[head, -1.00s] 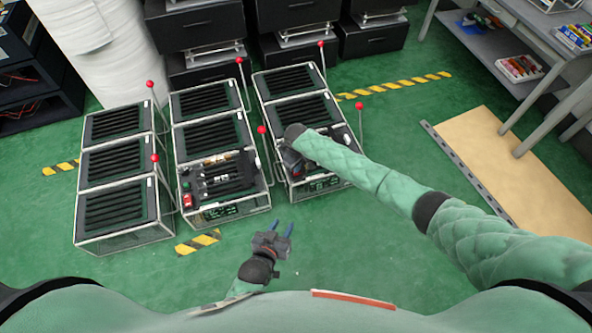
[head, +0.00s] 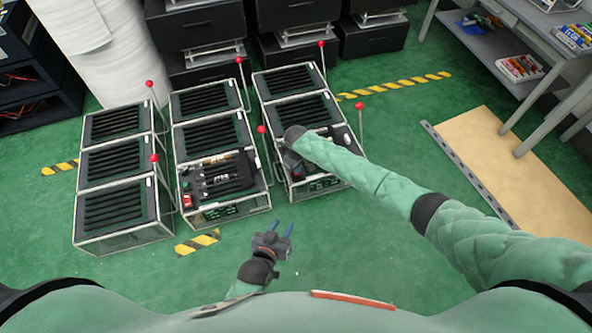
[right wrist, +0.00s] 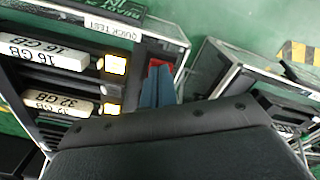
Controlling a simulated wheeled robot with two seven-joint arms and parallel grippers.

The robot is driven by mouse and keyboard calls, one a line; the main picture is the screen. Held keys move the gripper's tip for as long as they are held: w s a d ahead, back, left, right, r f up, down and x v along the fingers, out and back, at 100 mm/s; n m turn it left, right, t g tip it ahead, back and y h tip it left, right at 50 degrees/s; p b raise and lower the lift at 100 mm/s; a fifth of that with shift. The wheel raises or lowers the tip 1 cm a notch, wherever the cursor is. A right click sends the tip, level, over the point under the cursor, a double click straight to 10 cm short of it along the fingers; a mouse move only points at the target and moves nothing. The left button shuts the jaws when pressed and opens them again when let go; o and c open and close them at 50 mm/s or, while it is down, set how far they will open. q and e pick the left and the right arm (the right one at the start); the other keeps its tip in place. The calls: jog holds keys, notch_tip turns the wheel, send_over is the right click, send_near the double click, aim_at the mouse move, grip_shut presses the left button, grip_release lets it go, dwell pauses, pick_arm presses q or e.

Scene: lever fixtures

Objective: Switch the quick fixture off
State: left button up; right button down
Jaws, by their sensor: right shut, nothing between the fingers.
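The quick fixture (right wrist: 60,80) carries a QUICK TEST label (right wrist: 112,30) in the right wrist view. Beside the label is a red switch (right wrist: 162,62), partly covered by my right gripper's blue fingertips (right wrist: 158,70). The fingers are shut with nothing between them, right at the switch; whether they touch it I cannot tell. In the head view my right forearm reaches over the front box of the right-hand column (head: 322,184), hiding its left part and the gripper's fingertips. My left gripper (head: 281,224) is open and empty above the green floor, in front of the boxes.
Several boxes with red-ball levers stand in three columns; a lever ball (head: 262,129) stands close to my right wrist. The front middle box has its own red switch (head: 187,201). White labelled modules (right wrist: 45,52) lie in the quick fixture.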

jog(key=shift+f, duration=0.3)
dwell(0.4)
